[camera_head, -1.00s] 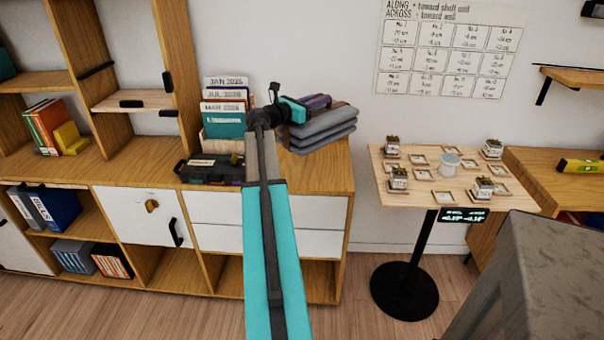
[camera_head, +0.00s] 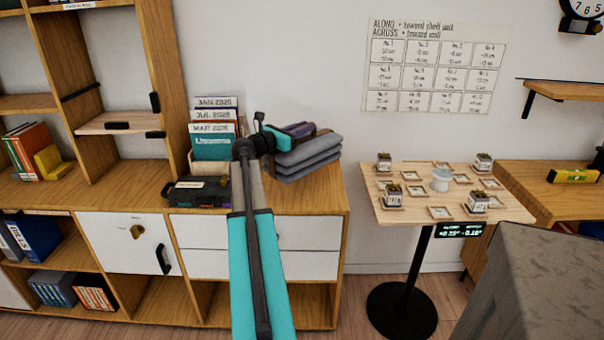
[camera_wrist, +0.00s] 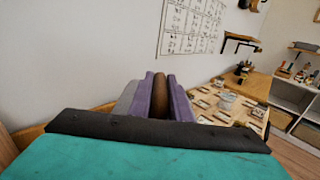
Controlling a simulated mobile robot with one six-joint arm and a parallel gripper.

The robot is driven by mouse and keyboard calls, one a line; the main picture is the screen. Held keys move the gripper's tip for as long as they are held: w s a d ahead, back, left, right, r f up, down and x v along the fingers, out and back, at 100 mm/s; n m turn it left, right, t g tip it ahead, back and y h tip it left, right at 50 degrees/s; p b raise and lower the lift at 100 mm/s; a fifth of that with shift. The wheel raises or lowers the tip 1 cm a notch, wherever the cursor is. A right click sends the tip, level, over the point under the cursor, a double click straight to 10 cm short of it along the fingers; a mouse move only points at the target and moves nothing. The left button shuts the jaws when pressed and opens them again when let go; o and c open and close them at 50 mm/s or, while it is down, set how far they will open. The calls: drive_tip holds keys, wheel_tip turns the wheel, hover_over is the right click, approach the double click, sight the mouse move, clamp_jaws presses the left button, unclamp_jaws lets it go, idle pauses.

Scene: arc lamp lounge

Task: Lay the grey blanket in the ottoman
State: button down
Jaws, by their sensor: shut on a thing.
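The grey blanket (camera_head: 308,160) is folded in thick layers at the right end of the wooden cabinet top, with a brown roll-shaped piece at its top. My gripper (camera_head: 304,130) is at the top of the blanket, its purple fingers shut around the brown piece. The wrist view shows the brown piece (camera_wrist: 161,92) between the two fingers, with a strip of grey blanket (camera_wrist: 127,100) at their left. The blanket's underside is hidden, so I cannot tell whether it touches the cabinet. I cannot make out an ottoman for certain.
A file holder (camera_head: 213,150) and a black case (camera_head: 198,191) stand left of the blanket on the cabinet (camera_head: 310,205). A pedestal table (camera_head: 405,215) with small pots stands to the right. A large grey block (camera_head: 535,290) fills the lower right. A shelf unit (camera_head: 160,60) rises at left.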

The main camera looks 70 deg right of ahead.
sight(272, 166)
drive_tip(key=shift+f, duration=2.8)
drive_tip(key=shift+f, duration=1.85)
drive_tip(key=c, duration=2)
unclamp_jaws()
drive_tip(key=shift+f, duration=0.2)
drive_tip(key=o, duration=0.4)
drive_tip(key=shift+a, duration=0.1)
drive_tip(key=shift+c, duration=0.2)
drive_tip(key=shift+r, duration=0.15)
drive_tip(key=v, duration=1.2)
drive_tip(key=shift+b, duration=0.4)
